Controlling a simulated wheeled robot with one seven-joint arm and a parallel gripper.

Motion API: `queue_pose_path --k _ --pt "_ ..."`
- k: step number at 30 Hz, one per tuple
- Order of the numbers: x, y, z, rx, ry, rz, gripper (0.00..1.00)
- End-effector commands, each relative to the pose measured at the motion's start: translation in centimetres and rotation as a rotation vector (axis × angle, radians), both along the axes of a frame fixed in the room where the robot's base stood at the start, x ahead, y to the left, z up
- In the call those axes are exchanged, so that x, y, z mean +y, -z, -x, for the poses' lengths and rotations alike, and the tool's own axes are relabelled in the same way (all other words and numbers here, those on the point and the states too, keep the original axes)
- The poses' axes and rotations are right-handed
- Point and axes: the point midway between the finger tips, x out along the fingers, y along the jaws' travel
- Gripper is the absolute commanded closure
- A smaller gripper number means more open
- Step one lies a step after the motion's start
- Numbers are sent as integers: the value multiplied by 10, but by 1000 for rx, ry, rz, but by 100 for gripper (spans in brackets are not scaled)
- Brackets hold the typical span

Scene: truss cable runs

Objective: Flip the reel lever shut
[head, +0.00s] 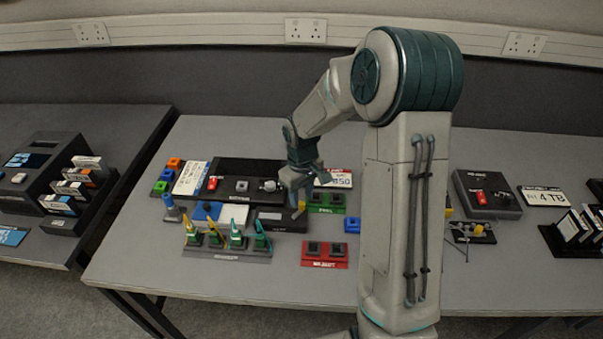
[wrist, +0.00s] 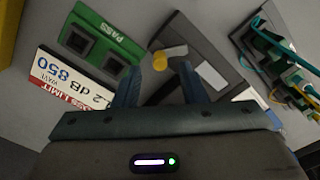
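My gripper (head: 296,190) points down over the right end of a long black panel (head: 248,171). In the wrist view its two fingers (wrist: 160,72) are apart with nothing held between them. Just beyond the fingertips a yellow knob (wrist: 171,56) sticks out from a dark flat unit (wrist: 212,48) with a pale label. In the head view this dark unit (head: 262,222) lies in front of the panel. A silver round fitting (head: 269,186) sits on the panel just left of my gripper. I cannot tell for sure which part is the reel lever, or its position.
A green PASS tray (wrist: 101,42) and a white limit card (wrist: 65,80) lie beside the fingers. A red tray (head: 325,254) and a rack of cable plugs (head: 228,248) stand nearer the front. The table's front strip (head: 200,290) is clear.

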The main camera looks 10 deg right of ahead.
Motion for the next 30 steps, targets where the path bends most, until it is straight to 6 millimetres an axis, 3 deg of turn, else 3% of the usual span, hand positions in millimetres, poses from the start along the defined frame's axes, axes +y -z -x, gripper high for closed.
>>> queue_pose_path --k 9,15,30 --pt "0 -74 -1 -6 0 1 62" --pt "0 -103 -1 -4 -1 0 62" --pt "0 -112 -1 -1 -1 0 62"
